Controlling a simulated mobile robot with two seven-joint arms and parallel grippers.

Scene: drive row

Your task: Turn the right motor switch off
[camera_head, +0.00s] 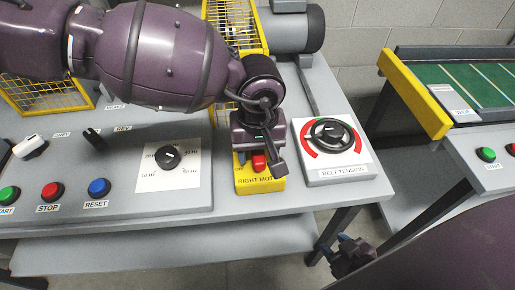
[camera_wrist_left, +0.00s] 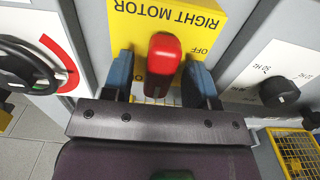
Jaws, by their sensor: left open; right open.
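The right motor switch is a yellow box (camera_head: 262,184) labelled RIGHT MOTOR with a red lever (camera_head: 259,162). In the left wrist view the yellow plate (camera_wrist_left: 200,20) is upside down, with OFF printed beside the red lever (camera_wrist_left: 165,50). My left gripper (camera_head: 261,163) is over the box; its two blue fingers are open, one on each side of the lever. In the wrist view gaps show between lever and fingers (camera_wrist_left: 158,75); touching cannot be told. The lever's foot is partly hidden. My right gripper (camera_head: 345,255) is open and empty, low beyond the bench's front edge.
The belt tension wheel (camera_head: 332,133) is close right of the box. A black speed knob (camera_head: 168,156) is on the left. START, STOP and RESET buttons (camera_head: 98,187) sit farther left. A second bench with a green belt (camera_head: 465,85) stands at right, across a gap.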

